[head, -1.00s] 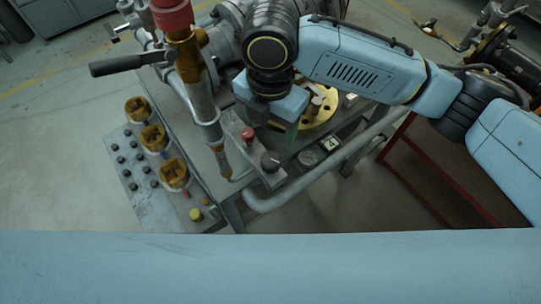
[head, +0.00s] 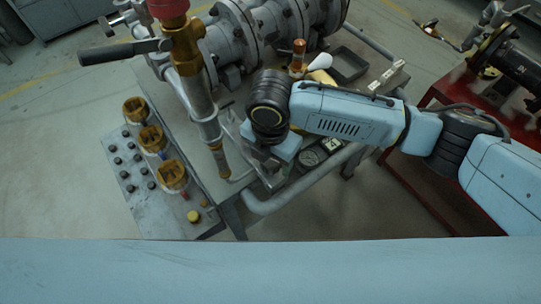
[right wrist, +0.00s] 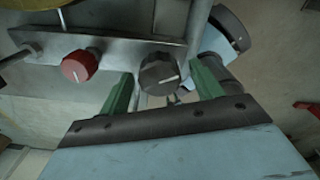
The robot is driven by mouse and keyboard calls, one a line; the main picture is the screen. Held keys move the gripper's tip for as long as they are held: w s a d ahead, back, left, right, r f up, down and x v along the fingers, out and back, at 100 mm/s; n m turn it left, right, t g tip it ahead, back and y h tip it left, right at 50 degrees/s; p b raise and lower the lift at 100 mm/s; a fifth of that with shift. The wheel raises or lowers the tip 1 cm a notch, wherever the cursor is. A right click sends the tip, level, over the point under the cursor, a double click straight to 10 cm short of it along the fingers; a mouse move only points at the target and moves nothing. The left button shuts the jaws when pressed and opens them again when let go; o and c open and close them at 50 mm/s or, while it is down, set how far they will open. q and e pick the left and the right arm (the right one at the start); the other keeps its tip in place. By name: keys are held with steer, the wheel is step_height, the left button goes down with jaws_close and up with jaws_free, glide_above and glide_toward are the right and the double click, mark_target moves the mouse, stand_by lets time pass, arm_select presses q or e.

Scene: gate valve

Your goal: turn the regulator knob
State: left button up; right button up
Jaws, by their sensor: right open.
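In the right wrist view, a black knob (right wrist: 160,73) with a white pointer line sits on a grey metal panel (right wrist: 115,45). A red knob (right wrist: 80,65), also with a white line, is left of it on the same panel. My right gripper (right wrist: 160,70) is open, with one green finger on each side of the black knob; I cannot tell whether either touches it. In the head view my right gripper (head: 275,153) is over the panel and hides both knobs. My left gripper is not in view.
A round gauge (head: 312,158) lies just right of the gripper. A vertical pipe with a brass valve (head: 186,48) and black lever (head: 118,52) stands to the left. A grey button box (head: 150,190) is farther left. A grey pipe rail (head: 265,207) runs along the front.

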steer(key=shift+c, duration=0.2)
steer(key=c, duration=1)
steer(key=shift+o, duration=0.2)
steer(key=shift+r+m+p, duration=0.15)
steer(key=shift+m+p, duration=0.15)
steer(key=shift+p, duration=0.3)
steer(key=m+p, duration=0.8)
steer(key=p, duration=0.3)
steer(key=shift+r, duration=0.15)
steer(key=shift+w+f+m+p, duration=0.1)
steer(key=shift+f+m+p, duration=0.1)
steer(key=shift+m+p, duration=1.75)
steer(key=o, duration=1)
